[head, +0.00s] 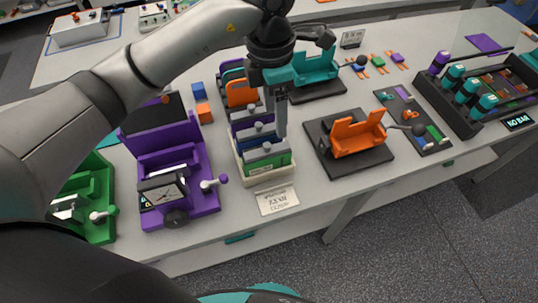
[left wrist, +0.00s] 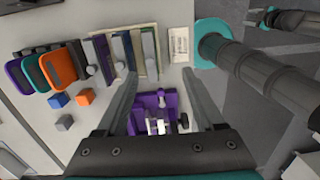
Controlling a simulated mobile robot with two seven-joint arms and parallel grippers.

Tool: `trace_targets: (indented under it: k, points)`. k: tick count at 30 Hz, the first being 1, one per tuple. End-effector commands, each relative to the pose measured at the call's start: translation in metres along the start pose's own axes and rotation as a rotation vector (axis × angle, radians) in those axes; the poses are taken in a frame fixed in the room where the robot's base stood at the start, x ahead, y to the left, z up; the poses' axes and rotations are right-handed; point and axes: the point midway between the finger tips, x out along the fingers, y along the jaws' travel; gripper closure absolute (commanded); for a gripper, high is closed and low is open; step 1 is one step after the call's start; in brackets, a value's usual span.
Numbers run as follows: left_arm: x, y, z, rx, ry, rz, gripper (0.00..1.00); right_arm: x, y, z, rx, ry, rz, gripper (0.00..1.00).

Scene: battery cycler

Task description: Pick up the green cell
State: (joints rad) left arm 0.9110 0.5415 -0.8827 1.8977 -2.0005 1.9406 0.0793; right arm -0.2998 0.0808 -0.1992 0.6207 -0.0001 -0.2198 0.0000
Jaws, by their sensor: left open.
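The green cell (head: 268,163) stands upright at the front of a cream tray (head: 268,178), with a grey top and a green lower face. Other cells with blue and purple faces stand behind it in the same tray. My left gripper (head: 281,130) points down over the tray, open, its fingers partly hiding the cells behind. In the left wrist view, the open fingers (left wrist: 158,75) have nothing between them, and the tray's row of cells (left wrist: 122,52) lies beyond them, up and to the left.
A purple fixture (head: 178,185) stands left of the tray, and a black base with an orange cradle (head: 355,137) stands to its right. Orange and teal pieces (head: 240,92) stand behind. A label card (head: 277,199) lies in front, near the table edge.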

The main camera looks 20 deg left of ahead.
Motion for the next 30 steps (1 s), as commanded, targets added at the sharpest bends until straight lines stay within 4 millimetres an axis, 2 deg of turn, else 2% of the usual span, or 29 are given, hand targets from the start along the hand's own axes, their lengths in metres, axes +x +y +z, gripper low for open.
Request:
trace_targets:
  k: [2, 5, 15, 18, 26, 30]
  points:
    - [-0.002, 0.009, -0.007, -0.012, 0.038, 0.033, 0.3, 0.0, 0.0, 0.0, 0.0, 0.0, 0.0, 0.5]
    - [0.006, 0.012, -0.012, -0.019, 0.058, 0.045, 0.3, -0.001, 0.0, 0.0, -0.001, -0.001, -0.001, 0.5]
    - [0.074, 0.014, -0.016, -0.018, 0.058, 0.041, 0.3, -0.004, -0.001, 0.001, -0.001, -0.002, -0.001, 0.5]
    - [0.088, 0.015, -0.016, -0.016, 0.056, 0.042, 0.3, -0.004, -0.001, 0.001, -0.001, -0.002, -0.001, 0.5]
    - [0.106, 0.017, -0.017, -0.017, 0.055, 0.041, 0.3, -0.006, -0.001, 0.001, -0.002, -0.002, -0.001, 0.5]
    - [0.128, 0.021, -0.02, -0.018, 0.056, 0.04, 0.3, -0.01, -0.001, 0.0, -0.001, -0.002, -0.001, 0.5]
